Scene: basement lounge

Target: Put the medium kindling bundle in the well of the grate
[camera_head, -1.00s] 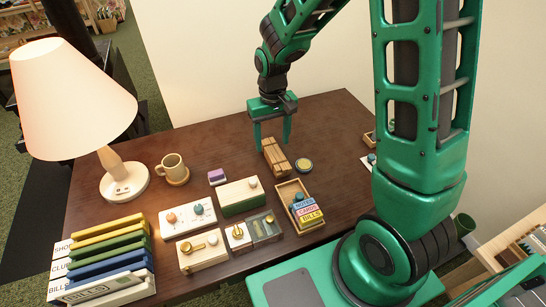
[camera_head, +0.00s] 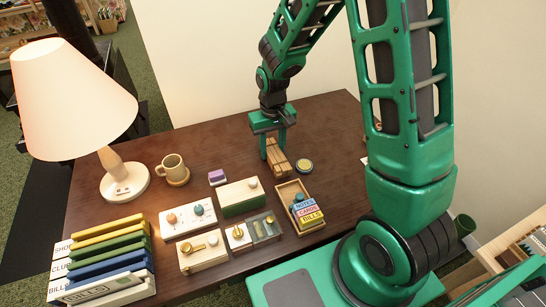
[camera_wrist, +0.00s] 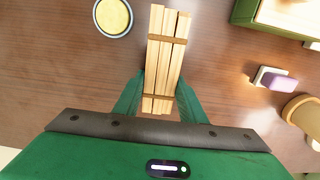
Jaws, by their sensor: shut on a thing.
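The kindling bundle (camera_head: 278,160) is a set of light wooden sticks tied with two brown bands. It lies on the dark wooden table near the back. In the wrist view the bundle (camera_wrist: 164,60) runs up from between my fingers. My gripper (camera_head: 273,151) is shut on the bundle near one end; its green fingers press on both sides in the wrist view (camera_wrist: 160,92). The bundle still appears to be at table level. I cannot make out a grate in these frames.
A round yellow-topped tin (camera_head: 304,166) lies close to the bundle. An open wooden box (camera_head: 282,194), a green-and-cream box (camera_head: 240,198), a purple block (camera_head: 217,177), a mug (camera_head: 172,166) and a lamp (camera_head: 122,182) stand nearby.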

